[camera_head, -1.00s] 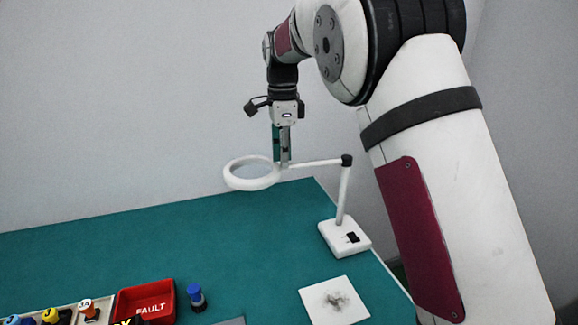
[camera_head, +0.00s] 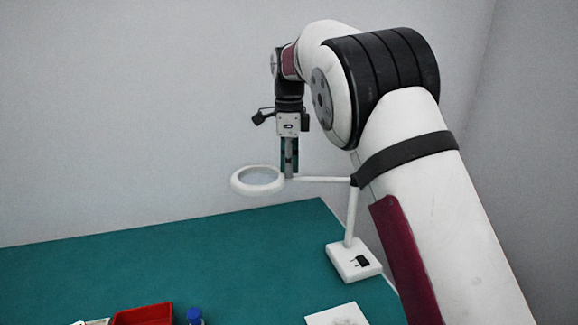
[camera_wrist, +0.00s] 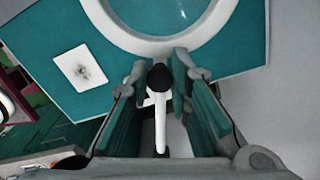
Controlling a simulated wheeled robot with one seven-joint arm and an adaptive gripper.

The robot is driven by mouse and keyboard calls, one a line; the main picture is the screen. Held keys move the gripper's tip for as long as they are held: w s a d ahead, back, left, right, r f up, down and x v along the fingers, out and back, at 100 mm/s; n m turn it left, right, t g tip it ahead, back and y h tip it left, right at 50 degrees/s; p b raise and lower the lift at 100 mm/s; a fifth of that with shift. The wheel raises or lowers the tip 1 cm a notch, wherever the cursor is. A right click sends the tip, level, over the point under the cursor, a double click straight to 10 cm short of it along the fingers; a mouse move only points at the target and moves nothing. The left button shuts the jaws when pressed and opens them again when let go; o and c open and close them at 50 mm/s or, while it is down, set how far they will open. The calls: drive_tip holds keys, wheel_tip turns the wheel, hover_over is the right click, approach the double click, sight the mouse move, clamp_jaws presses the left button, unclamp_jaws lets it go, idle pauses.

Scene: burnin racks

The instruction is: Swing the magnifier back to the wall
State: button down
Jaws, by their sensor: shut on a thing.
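The magnifier stands at the right end of the teal bench. Its white ring lens (camera_head: 258,180) is held out level to the left of its upright post (camera_head: 351,215), which rises from a white base (camera_head: 353,262). My gripper (camera_head: 288,172) points down and is shut on the magnifier's white arm, just right of the ring. In the wrist view the ring (camera_wrist: 160,45) fills the top, with my gripper's teal-padded fingers (camera_wrist: 158,82) below it. The dark joint knob (camera_wrist: 160,77) shows between them. The exact contact is partly hidden by the fingers.
The grey wall (camera_head: 120,120) rises behind the bench (camera_head: 200,255). A white card with a dark smudge (camera_wrist: 84,70) lies in front of the base. A red bin (camera_head: 143,315) and a blue-capped bottle (camera_head: 194,316) stand at the front. The bench's middle is clear.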

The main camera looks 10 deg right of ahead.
drive_tip(key=c, duration=1.4)
unclamp_jaws()
drive_tip(key=shift+w, duration=0.15)
drive_tip(key=shift+c, duration=0.2)
drive_tip(key=shift+r, duration=0.1)
wheel_tip(320, 180, up, 12)
drive_tip(key=shift+d, duration=0.1)
